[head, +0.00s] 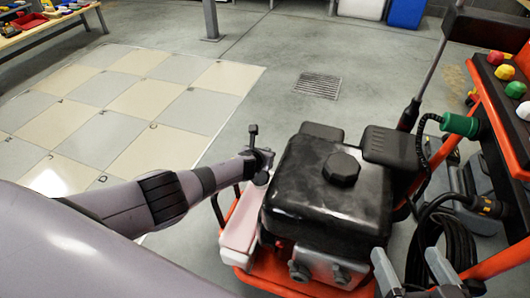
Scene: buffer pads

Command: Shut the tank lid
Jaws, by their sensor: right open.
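A machine with a glossy black tank (305,205) stands in an orange frame at the centre right. A dark faceted cap (341,168) sits on top of the tank; I cannot tell how tightly it is seated. My right gripper (412,272) is at the bottom right, in front and to the right of the tank. Its two grey fingers are apart, with nothing seen between them. My left arm comes in from the left and ends beside the tank's left side. The left gripper (257,157) shows small and dark there, and its finger opening is unclear.
An orange rack (515,165) with coloured knobs, a green connector (460,124) and black cables stands close on the right. A checkered floor mat (120,100) lies at the left. A floor drain (318,85) is behind the machine. The floor beyond is mostly clear.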

